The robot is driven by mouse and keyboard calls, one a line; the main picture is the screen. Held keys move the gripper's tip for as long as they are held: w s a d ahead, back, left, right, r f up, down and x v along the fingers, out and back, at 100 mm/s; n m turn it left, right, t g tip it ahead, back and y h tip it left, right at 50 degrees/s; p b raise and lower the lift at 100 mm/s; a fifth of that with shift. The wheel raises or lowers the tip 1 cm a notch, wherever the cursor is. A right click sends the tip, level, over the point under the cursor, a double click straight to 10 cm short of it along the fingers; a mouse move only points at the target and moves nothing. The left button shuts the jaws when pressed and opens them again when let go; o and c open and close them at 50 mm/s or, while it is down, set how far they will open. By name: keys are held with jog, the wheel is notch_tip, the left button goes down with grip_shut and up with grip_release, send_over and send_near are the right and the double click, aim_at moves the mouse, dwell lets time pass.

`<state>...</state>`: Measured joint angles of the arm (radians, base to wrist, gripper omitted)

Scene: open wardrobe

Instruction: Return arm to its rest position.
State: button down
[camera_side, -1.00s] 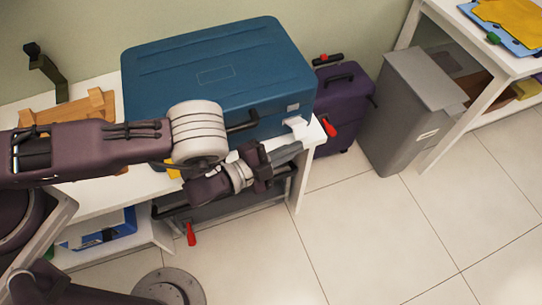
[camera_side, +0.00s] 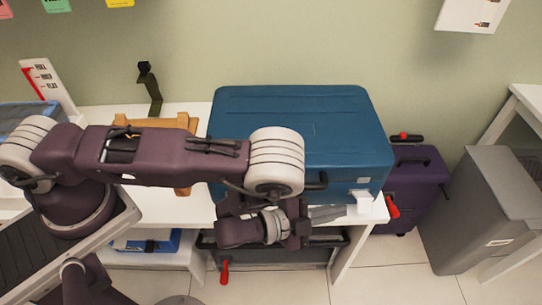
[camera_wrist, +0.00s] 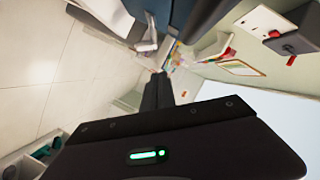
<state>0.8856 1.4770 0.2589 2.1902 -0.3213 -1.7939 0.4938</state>
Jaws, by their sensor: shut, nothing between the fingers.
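My gripper (camera_side: 328,213) is in front of the blue case (camera_side: 310,125), near its lower front edge, in the side view. Its grey fingers point right and look closed together with nothing between them. In the wrist view the dark fingers (camera_wrist: 158,92) also lie side by side, empty. My arm reaches from the left across the white bench, bent at a pale ringed joint. I cannot tell whether the gripper touches the case or the bench.
The case stands on a white bench (camera_side: 190,205), with a wooden piece (camera_side: 155,124) to its left. A purple suitcase (camera_side: 412,190) and a grey bin (camera_side: 482,215) stand right on the tiled floor. A dark case with red handles is under the bench.

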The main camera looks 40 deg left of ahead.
jog(key=w+a+r+n+y, duration=0.4)
jog(key=w+r+n, duration=0.25)
jog(key=r, duration=0.25)
jog(key=s+a+r+n+g+y, duration=0.1)
jog(key=a+r+n+g, duration=0.1)
jog(key=a+r, duration=0.35)
jog(key=s+a+r+n+g, duration=0.1)
jog(key=a+r+n+g, duration=0.15)
jog(key=r, duration=0.65)
jog(key=s+a+r+n+g, duration=0.1)
jog(key=s+a+r+n, duration=0.1)
jog(key=s+a+r, duration=0.65)
jog(key=s+a+n+g+y, duration=0.2)
jog(key=s+a+g, duration=0.1)
jog(key=s, duration=1.6)
jog(key=shift+s+a+f+n, duration=0.3)
jog(key=shift+a+f+n, duration=0.1)
jog(key=shift+f, duration=0.05)
